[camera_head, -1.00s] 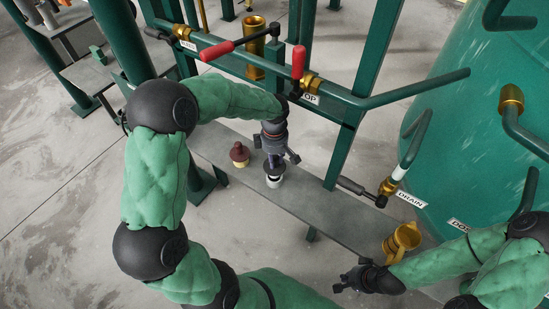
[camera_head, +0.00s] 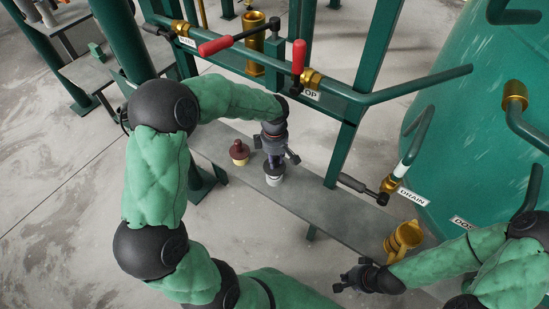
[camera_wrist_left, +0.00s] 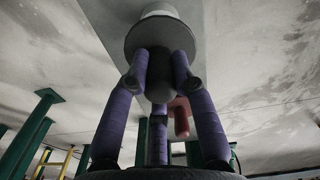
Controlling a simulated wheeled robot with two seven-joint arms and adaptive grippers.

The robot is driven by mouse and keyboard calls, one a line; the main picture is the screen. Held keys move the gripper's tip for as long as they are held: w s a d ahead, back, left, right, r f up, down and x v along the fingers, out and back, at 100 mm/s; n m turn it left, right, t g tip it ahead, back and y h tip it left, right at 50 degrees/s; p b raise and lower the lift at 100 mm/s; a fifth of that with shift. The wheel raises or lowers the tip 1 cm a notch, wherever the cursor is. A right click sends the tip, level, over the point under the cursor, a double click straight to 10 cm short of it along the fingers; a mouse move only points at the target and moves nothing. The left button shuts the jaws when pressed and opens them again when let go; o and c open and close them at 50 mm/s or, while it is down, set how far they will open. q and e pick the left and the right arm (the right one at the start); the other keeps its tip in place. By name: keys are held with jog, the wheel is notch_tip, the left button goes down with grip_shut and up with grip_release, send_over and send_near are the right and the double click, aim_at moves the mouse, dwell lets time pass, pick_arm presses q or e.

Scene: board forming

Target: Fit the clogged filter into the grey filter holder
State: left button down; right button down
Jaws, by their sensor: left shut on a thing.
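My left gripper (camera_head: 273,162) points down over the grey bench, its purple fingers shut on the stem of a grey flanged piece. This piece seems to be the grey filter holder (camera_wrist_left: 160,38). A white cylinder (camera_wrist_left: 159,13) shows beyond its disc in the left wrist view; in the head view a whitish body (camera_head: 274,181) sits under the fingers, at or just above the bench. I cannot tell whether it is the clogged filter. A dark red-topped piece with a cream base (camera_head: 239,152) stands upright to the left. My right gripper (camera_head: 353,279) is empty, fingers spread.
The grey bench (camera_head: 325,205) is clear to the right of the left gripper. A green pipe frame with red-handled valves (camera_head: 225,43) stands behind it. A gold cylinder (camera_head: 255,40) stands at the back; a gold fitting (camera_head: 402,238) is near my right arm. A green tank (camera_head: 480,100) fills the right.

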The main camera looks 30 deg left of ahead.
pick_arm(q)
jog(key=shift+f+b, duration=1.05)
jog(key=shift+f, duration=0.7)
jog(key=c, duration=1)
grip_release()
jog(key=shift+o, duration=0.2)
jog(key=shift+r, duration=0.1)
jog(key=shift+r, duration=3.65)
